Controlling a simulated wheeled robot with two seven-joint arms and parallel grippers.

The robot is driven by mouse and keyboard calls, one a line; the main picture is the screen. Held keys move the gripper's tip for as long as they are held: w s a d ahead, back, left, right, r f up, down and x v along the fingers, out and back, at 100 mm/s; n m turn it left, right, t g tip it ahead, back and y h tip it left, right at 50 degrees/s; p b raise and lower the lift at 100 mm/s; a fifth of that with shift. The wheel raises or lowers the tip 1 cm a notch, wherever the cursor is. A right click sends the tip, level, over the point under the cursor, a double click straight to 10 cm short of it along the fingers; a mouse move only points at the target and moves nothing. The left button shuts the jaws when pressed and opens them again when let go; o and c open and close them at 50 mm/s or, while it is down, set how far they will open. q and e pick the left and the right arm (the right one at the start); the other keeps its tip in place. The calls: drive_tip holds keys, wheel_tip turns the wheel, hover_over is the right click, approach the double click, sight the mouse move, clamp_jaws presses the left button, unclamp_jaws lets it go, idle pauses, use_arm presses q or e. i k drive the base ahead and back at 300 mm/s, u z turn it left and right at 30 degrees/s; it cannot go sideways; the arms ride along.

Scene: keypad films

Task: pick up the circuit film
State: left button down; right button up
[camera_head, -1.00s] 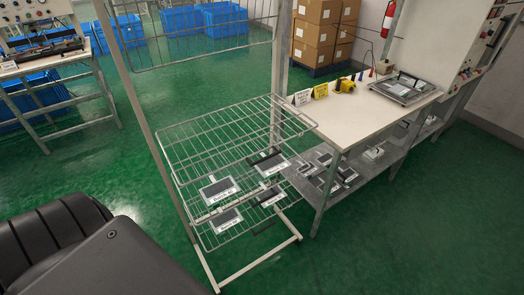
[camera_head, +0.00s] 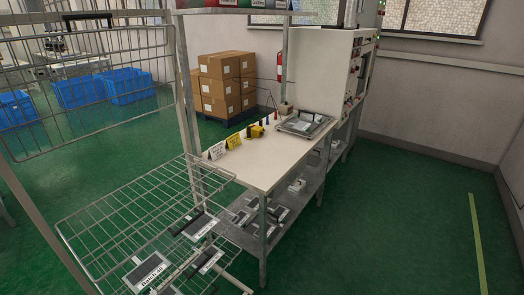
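Several keypad films, dark panels with white labelled edges, lie on the wire rack (camera_head: 100,222) at the lower left. One film (camera_head: 148,270) is near the front of the rack and another (camera_head: 199,227) lies further right. A third film (camera_head: 208,260) sits close beside them. The labels are too small to tell which is the circuit film. Neither of my grippers is in the picture.
A workbench (camera_head: 240,170) stands right of the rack, with a yellow device (camera_head: 255,130), small signs (camera_head: 217,150) and a metal tray fixture (camera_head: 306,124) on top. More parts lie on its lower shelf. Green floor (camera_head: 380,220) is clear at right.

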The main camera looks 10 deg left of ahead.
sight(302, 126)
drive_tip(key=z, duration=0.3)
drive_tip(key=k, duration=0.5)
drive_tip(key=z, duration=0.95)
drive_tip(key=i, duration=4.55)
drive_tip(key=u, duration=0.6)
drive_tip(key=i, duration=1.6)
drive_tip(key=u, duration=2)
drive_tip(key=i, duration=1.35)
drive_tip(key=u, duration=0.9)
